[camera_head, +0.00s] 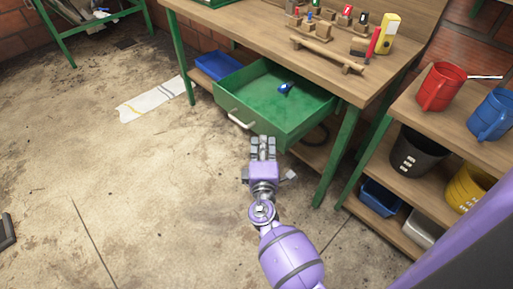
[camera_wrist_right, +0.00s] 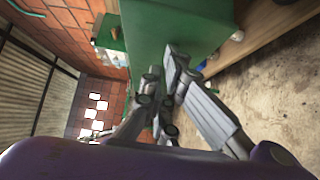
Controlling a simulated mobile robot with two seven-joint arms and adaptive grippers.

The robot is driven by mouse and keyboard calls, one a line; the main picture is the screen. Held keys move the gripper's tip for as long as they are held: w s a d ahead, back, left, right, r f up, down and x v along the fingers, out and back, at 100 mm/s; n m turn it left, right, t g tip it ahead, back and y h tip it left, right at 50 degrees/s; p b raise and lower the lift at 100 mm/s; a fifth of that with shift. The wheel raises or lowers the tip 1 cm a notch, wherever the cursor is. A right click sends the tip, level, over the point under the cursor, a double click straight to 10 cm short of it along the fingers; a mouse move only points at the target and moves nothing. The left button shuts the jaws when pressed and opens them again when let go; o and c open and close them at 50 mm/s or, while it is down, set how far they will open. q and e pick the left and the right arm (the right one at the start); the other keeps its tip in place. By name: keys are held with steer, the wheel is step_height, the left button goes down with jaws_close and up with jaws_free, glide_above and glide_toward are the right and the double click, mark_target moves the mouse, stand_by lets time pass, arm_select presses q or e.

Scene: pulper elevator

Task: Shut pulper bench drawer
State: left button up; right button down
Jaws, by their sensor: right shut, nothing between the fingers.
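The green drawer (camera_head: 262,129) of the workbench is pulled well out in the head view, with a white handle (camera_head: 241,119) on its front. A small blue item (camera_head: 286,88) lies inside it. My right gripper (camera_head: 263,142) is shut and empty, with its fingertips at the right part of the drawer's front edge; I cannot tell whether they touch. In the right wrist view the shut fingers (camera_wrist_right: 165,90) point toward the green drawer front (camera_wrist_right: 165,30), and its handle end (camera_wrist_right: 237,36) shows to the right. My left gripper is not in view.
The wooden bench top (camera_head: 240,25) above the drawer holds a yellow device (camera_head: 388,34) and several small tools. A blue bin (camera_head: 217,66) sits on the lower shelf. A shelf with a red jug (camera_head: 440,87) stands at the right. The floor at left is mostly clear.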

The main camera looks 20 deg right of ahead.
mark_target(315, 103)
steer(key=w+d+b, duration=0.2)
steer(key=d, duration=0.5)
steer(key=w+d+b, duration=0.2)
steer(key=w+d, duration=0.1)
steer(key=d, duration=0.5)
steer(key=w+d+b, duration=0.2)
steer(key=w+d, duration=0.1)
steer(key=d, duration=0.5)
steer(key=shift+w, duration=0.2)
steer(key=shift+w+d, duration=0.3)
steer(key=shift+d, duration=0.5)
steer(key=shift+d+r, duration=0.1)
steer(key=shift+r, duration=0.1)
